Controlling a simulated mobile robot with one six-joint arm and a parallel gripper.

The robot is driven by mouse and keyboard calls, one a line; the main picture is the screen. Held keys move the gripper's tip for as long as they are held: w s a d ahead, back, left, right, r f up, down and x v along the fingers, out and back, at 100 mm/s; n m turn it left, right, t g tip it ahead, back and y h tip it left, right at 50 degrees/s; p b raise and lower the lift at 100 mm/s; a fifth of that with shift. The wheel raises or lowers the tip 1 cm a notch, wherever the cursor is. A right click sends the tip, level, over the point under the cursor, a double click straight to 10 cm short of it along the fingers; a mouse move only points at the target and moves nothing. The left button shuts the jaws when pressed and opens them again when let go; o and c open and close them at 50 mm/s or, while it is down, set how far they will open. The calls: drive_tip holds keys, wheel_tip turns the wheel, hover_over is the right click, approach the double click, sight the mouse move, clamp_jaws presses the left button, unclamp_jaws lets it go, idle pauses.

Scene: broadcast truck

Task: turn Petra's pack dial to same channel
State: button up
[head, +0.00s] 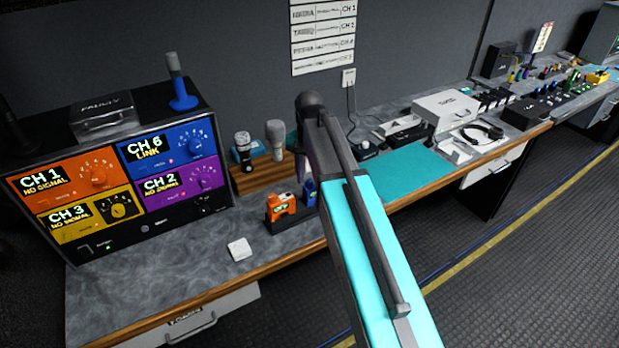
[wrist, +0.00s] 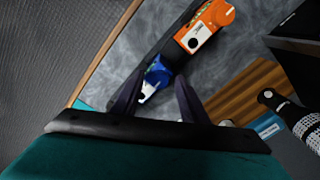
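An orange pack (head: 281,207) and a blue pack (head: 309,190) stand side by side in a dark holder on the grey worktop. In the wrist view the orange pack (wrist: 205,25) shows a small screen, and the blue pack (wrist: 157,74) lies by my fingertips. My gripper (wrist: 160,78) is open, its fingers apart on either side of the blue pack's near end; I cannot tell whether they touch it. In the head view my arm hides the gripper. The receiver rack (head: 150,226) shows orange CH 1, blue CH 6, yellow CH 3 and purple CH 2. No name is readable on either pack.
A wall sheet (head: 323,38) lists names with channels, partly blurred. Microphones (head: 276,140) stand in a wooden block (head: 262,174) behind the packs. A white square (head: 239,249) lies in front. A teal mat (head: 415,168) lies to the right.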

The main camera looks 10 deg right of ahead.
sight(309, 182)
drive_tip(key=shift+r, duration=0.1)
wheel_tip(309, 182, up, 14)
drive_tip(key=p, duration=0.7)
drive_tip(key=shift+f, duration=0.2)
idle(0.3)
drive_tip(key=shift+s+f, duration=0.1)
idle(0.5)
